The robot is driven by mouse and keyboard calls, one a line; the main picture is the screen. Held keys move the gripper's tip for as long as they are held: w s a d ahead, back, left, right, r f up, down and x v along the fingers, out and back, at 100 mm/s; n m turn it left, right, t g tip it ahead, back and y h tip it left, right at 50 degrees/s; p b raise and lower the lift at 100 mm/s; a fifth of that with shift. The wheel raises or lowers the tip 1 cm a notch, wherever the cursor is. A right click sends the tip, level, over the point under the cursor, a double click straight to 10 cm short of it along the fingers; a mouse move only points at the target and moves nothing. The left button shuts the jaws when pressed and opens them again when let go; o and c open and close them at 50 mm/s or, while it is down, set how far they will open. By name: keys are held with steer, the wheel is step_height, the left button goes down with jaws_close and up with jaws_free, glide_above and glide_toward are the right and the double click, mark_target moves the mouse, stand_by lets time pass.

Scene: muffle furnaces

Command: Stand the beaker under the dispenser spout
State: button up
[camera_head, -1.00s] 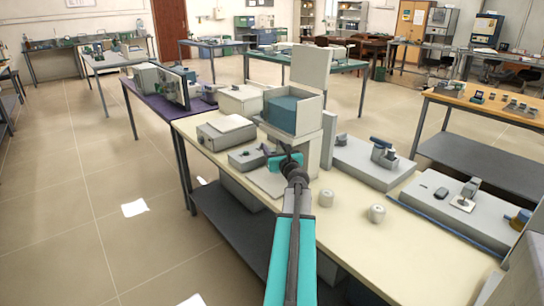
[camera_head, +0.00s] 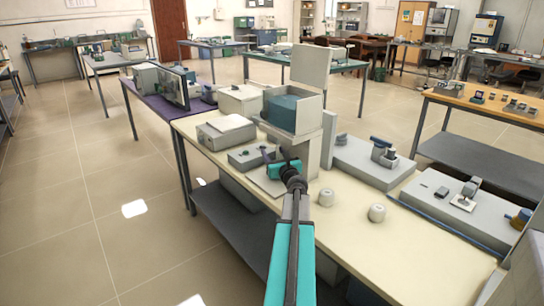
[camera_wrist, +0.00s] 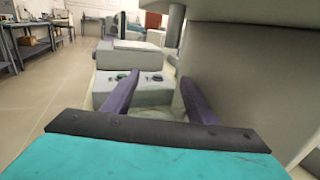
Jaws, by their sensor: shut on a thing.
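The dispenser (camera_head: 293,112) is a pale box with a teal front and a raised lid, standing on a grey column above the cream bench. My gripper (camera_head: 268,156) is low in front of the column, under the overhang of the box. In the wrist view, the purple fingers of my gripper (camera_wrist: 160,78) stand apart, shut on the beaker. The beaker is clear and hardly shows between them; its base cannot be made out. The dispenser's grey column (camera_wrist: 235,75) rises close to the right finger.
A low grey box with knobs (camera_head: 250,158) sits left of my gripper, with a larger grey unit (camera_head: 226,131) behind it.

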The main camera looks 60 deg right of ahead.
steer(key=shift+f, duration=0.15)
steer(key=o, duration=1)
steer(key=shift+r, duration=0.25)
steer(key=shift+v, duration=4.65)
steer(key=shift+r, duration=0.1)
steer(key=p+v, duration=0.2)
steer(key=p, duration=0.3)
steer(key=shift+s+a, duration=0.15)
steer(key=shift+s, duration=0.05)
steer(key=shift+s, duration=0.1)
